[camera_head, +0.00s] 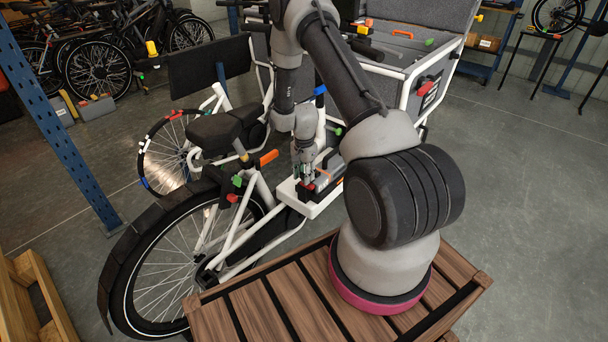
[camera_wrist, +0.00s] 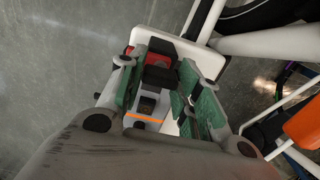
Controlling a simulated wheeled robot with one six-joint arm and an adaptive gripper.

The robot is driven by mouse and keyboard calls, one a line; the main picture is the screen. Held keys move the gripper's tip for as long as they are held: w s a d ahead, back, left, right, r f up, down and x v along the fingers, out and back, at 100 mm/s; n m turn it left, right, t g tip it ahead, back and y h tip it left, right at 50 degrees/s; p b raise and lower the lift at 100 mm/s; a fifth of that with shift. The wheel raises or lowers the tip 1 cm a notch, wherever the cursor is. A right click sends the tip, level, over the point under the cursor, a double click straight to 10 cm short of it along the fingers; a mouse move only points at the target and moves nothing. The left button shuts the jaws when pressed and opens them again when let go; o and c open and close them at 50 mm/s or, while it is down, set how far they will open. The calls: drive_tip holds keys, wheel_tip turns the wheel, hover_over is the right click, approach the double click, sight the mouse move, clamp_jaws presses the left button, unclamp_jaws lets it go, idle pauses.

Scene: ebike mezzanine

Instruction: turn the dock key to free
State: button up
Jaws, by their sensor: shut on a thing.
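My gripper (camera_head: 306,170) points down at the dock (camera_head: 328,180), a black and grey unit with an orange stripe on a white platform (camera_head: 311,208) of the cargo bike. The dock's grey body also shows in the wrist view (camera_wrist: 148,106). There, my gripper (camera_wrist: 163,72) has its green finger pads on either side of a black and red piece, which I take to be the dock key (camera_wrist: 160,58). It is shut on this piece. The fingers hide part of it, and I cannot read its turn or any marking.
The white bike frame (camera_head: 236,228) and black saddle (camera_head: 215,132) stand left of the gripper. An orange grip (camera_head: 269,157) sticks out close by. The grey cargo box (camera_head: 410,45) is behind my arm. A wooden slatted platform (camera_head: 270,310) lies in front.

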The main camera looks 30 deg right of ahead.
sight(304, 174)
idle(0.4)
drive_tip(key=o, duration=1)
wheel_tip(304, 174, up, 12)
drive_tip(key=shift+r, duration=0.1)
idle(0.3)
